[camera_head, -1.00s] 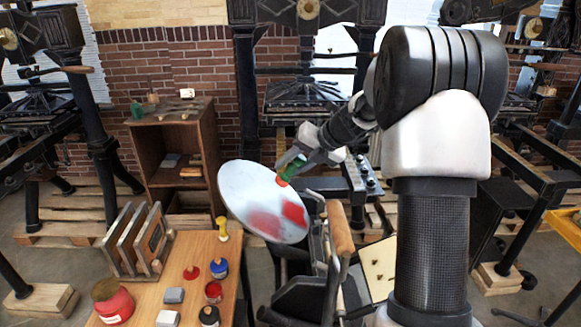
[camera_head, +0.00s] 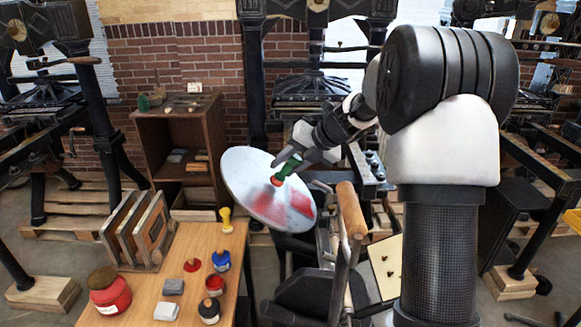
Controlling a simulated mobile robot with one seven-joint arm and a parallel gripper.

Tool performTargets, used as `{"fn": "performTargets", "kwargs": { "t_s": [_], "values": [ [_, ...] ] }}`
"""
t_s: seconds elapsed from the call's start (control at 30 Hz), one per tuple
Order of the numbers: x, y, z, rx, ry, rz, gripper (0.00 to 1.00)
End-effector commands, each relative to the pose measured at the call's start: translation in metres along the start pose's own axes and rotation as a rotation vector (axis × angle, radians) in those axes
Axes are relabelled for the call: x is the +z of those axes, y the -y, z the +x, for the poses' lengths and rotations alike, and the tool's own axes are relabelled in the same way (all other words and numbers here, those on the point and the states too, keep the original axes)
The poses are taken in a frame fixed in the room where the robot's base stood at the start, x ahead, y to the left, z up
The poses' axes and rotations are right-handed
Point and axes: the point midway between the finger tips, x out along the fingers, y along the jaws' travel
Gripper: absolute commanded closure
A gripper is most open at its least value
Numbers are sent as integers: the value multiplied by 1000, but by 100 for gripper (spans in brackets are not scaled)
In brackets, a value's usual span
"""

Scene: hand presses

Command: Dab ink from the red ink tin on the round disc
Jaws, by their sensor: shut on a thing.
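The round disc (camera_head: 245,180) is a pale, tilted plate on the press in the middle, with red ink smears on its lower and right parts. My gripper (camera_head: 286,164) is shut on a green-handled dabber (camera_head: 287,170) with a red end. The dabber is over the upper right part of the disc, its end at or very close to the surface; I cannot tell if it touches. A small open tin with red inside (camera_head: 215,284), seemingly the red ink tin, stands on the wooden table (camera_head: 210,242) at lower left.
Wooden frames (camera_head: 138,230) stand at the table's back left. The press's wooden handle (camera_head: 351,210) rises right of the disc.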

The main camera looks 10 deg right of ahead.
Motion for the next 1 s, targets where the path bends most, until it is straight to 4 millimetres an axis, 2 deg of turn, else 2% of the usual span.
{"fn": "performTargets", "kwargs": {
  "t_s": [1.0],
  "values": [
    [-2,-1,5,1,1,1,90]
  ]
}}
